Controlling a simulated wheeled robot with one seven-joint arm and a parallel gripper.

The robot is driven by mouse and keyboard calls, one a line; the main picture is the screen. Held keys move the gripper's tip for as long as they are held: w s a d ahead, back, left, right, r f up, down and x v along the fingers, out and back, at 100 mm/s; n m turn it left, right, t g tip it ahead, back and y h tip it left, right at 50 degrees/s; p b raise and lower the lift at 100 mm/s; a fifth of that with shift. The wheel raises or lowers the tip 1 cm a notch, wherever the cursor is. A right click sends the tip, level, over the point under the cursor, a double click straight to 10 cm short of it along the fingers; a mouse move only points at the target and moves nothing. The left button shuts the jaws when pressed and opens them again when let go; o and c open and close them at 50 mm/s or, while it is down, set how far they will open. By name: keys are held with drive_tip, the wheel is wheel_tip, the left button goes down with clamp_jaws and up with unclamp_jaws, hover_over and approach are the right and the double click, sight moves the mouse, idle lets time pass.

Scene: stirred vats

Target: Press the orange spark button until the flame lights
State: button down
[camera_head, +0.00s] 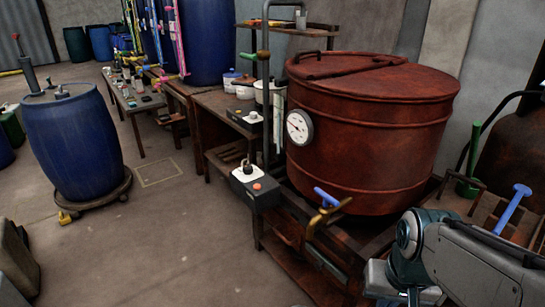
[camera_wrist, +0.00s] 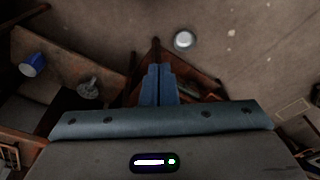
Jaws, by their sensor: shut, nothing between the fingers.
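The orange spark button (camera_head: 257,186) sits on top of a small dark control box with a pale top face (camera_head: 252,185), in front of the rust-red vat (camera_head: 370,130). A black knob stands behind the button on the same box. No flame shows in either view. In the wrist view, my gripper (camera_wrist: 157,72) has its two blue fingers together with nothing between them. In the head view my arm is at the lower right, apart from the box, and my fingertips cannot be made out there. I cannot pick out the button in the wrist view.
A brass valve with a blue handle (camera_head: 327,197) juts out low before the vat, right of the box. A vertical pipe (camera_head: 265,90) and a dial gauge (camera_head: 299,127) stand close behind. A blue barrel (camera_head: 73,142) stands left. The floor between is mostly clear.

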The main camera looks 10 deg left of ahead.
wheel_tip(320, 180, up, 23)
drive_tip(key=t+p, duration=0.1)
drive_tip(key=p, duration=1.8)
drive_tip(key=shift+s+r+n, duration=0.2)
drive_tip(key=shift+s+n, duration=0.1)
drive_tip(key=shift+n, duration=0.1)
drive_tip(key=shift+a, duration=0.15)
